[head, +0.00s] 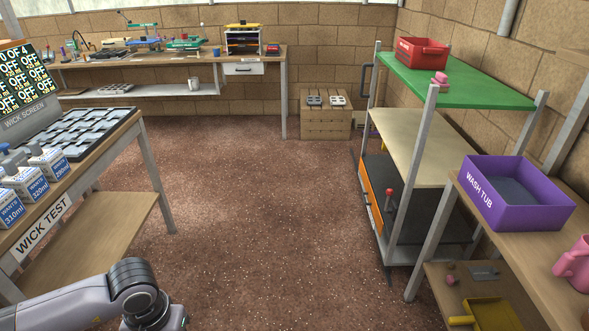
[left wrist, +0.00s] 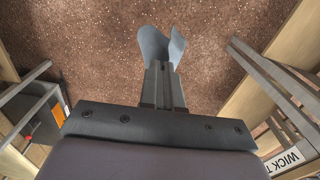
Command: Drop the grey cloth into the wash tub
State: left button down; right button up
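The grey cloth (left wrist: 156,44) shows in the left wrist view as a curved blue-grey piece at the tips of my left gripper (left wrist: 164,68), whose fingers are closed together on it. The cloth hangs over the brown speckled floor. In the head view my left arm comes in at the bottom left; its gripper and the cloth are out of that picture. The purple wash tub (head: 537,217), lettered WASH TUB, stands on a wooden table at the right, with a dark grey surface inside. My right gripper is in neither view.
The wick test table (head: 105,145) with bottles and a screen is at the left. A shelf rack with a green top (head: 455,88) stands behind the tub's table (head: 527,267). A pink jug (head: 574,264) is near the tub. The floor between is clear.

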aim_at(510, 193)
jog(key=i, duration=2.5)
jog(key=i+j+z, duration=0.15)
jog(key=i, duration=0.6)
jog(key=z, duration=3.6)
jog(key=i+j, duration=0.05)
